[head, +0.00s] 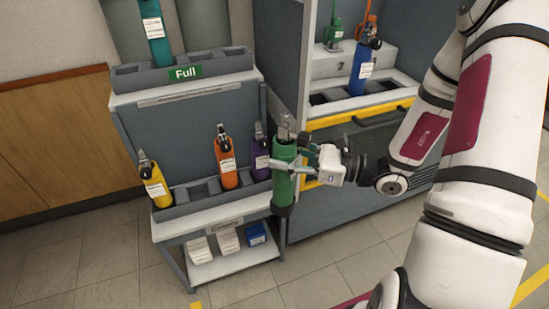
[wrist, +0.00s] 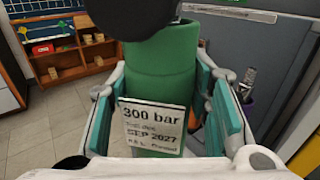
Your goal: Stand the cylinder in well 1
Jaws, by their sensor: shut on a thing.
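My gripper (head: 305,170) is shut on a green cylinder (head: 285,178) and holds it upright in front of the rack's right end. In the wrist view the green cylinder (wrist: 160,75) sits between the teal finger pads, with a white label reading 300 bar and SEP 2027. The testbench (head: 390,98) stands behind and to the right, with dark wells in a pale shelf. A blue cylinder (head: 360,72) stands in the bench near a panel marked 2. A mark for well 1 cannot be made out; the bench's left wall hides part of that side.
A grey rack (head: 180,205) holds yellow (head: 155,182), orange (head: 226,160) and purple (head: 260,155) cylinders. A teal cylinder (head: 154,35) stands on the upper shelf marked Full (head: 186,72). A yellow bar (head: 350,117) edges the bench front. Its side panel (head: 277,45) rises beside the rack.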

